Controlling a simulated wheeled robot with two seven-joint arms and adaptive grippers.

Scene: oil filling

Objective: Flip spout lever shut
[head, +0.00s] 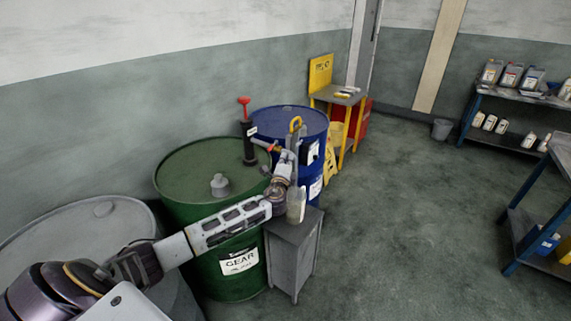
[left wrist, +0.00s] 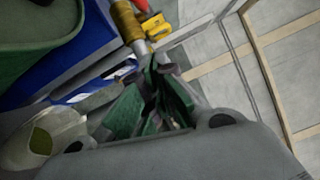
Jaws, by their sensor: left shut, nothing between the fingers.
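The left gripper (head: 284,157) is at the front edge of the blue drum (head: 290,118), close to a thin spout arm with a small red lever (head: 275,148). In the left wrist view its fingers (left wrist: 157,68) are together with nothing between them. Just beyond the fingertips is a brass-yellow spout fitting (left wrist: 125,20) with a yellow part (left wrist: 157,27) and a bit of red (left wrist: 141,4) beside it. I cannot tell whether the fingers touch the fitting, nor the lever's exact position. The right gripper is not in view.
A pale jug (head: 296,207) stands on a small grey cabinet (head: 293,250) below the gripper. A green gear-oil drum (head: 190,180) carries a black hand pump (head: 249,142). A yellow-handled tool (head: 296,124) is close behind the gripper.

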